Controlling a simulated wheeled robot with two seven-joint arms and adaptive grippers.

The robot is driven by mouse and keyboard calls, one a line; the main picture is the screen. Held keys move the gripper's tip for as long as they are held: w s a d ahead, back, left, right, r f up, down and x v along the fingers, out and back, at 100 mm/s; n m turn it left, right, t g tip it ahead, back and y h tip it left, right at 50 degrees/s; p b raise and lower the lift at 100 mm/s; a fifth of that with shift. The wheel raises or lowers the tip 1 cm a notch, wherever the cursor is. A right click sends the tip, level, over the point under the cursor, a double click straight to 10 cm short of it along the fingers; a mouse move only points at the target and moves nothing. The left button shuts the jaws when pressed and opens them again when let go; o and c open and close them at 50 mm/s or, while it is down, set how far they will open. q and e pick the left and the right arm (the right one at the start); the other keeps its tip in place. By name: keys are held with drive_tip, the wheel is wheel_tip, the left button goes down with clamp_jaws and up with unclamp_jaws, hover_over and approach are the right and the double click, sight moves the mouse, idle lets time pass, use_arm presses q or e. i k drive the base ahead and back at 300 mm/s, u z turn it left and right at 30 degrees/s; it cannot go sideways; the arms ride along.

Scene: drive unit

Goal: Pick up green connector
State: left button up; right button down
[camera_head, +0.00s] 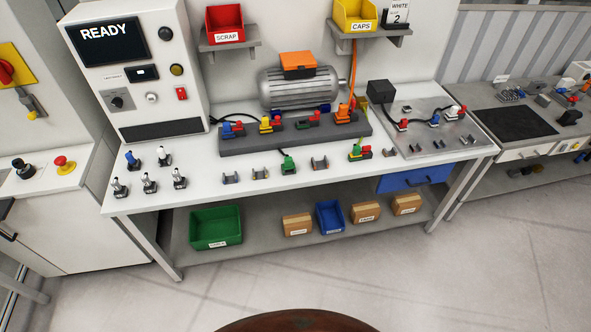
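A small green connector (288,164) stands near the front edge of the white workbench (225,165), in front of the grey rail (233,144). It sits between small grey holders on its left and right. A socket with green and red parts (307,119) is on the rail, below the grey motor (301,92). A yellow, red and green piece (359,152) lies further right on the bench. Neither of my grippers is in view.
Several upright plugs (149,183) stand on the left of the bench. A grey plate (437,127) with connectors is at the right. A green bin (216,228) and small boxes (298,225) are on the lower shelf. The floor in front looks mostly clear.

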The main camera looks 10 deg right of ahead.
sight(288, 165)
drive_tip(key=z, duration=0.8)
drive_tip(key=i, duration=1.35)
drive_tip(key=u, duration=0.15)
